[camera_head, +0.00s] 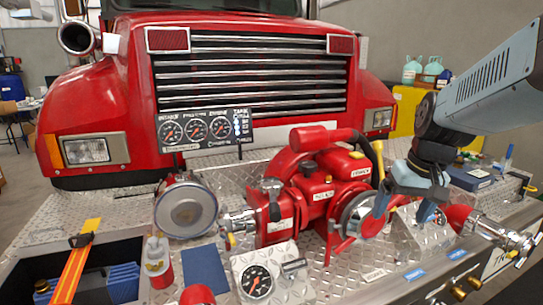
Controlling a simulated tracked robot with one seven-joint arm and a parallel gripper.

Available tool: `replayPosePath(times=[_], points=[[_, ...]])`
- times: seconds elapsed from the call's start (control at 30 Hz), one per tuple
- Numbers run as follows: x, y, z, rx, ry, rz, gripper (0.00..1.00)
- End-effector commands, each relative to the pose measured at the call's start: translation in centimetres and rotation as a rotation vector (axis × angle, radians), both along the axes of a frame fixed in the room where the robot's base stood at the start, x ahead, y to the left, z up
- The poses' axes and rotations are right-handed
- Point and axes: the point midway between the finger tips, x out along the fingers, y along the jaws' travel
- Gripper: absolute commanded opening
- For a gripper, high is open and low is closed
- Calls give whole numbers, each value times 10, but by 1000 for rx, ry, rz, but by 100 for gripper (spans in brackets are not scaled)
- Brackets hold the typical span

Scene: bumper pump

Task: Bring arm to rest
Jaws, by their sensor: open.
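My arm comes in from the right side of the head view, with its blue-grey link above the bumper. My gripper (404,207) hangs down at the right of the red pump (318,193), with its fingers apart and nothing seen between them. Its fingertips overlap the pump's right end in the picture; I cannot tell whether they touch anything. The red nozzle (459,216) with a metal end lies just right of the gripper, partly hidden behind it.
The red truck (105,95) with its grille stands behind the bumper (340,272). A round metal cap (185,208), a small gauge block (257,283) and a blue pad (206,270) sit left. Small items crowd the right end.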

Motion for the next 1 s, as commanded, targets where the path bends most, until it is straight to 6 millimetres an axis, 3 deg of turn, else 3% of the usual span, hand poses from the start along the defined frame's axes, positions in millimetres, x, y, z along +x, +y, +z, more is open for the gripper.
replayPosePath(times=[0.2,0.5,1.0], points=[[-33,23,25,-67,-122,25,94],[-66,36,43,-103,-256,39,94],[-72,37,46,-106,-279,39,94]])
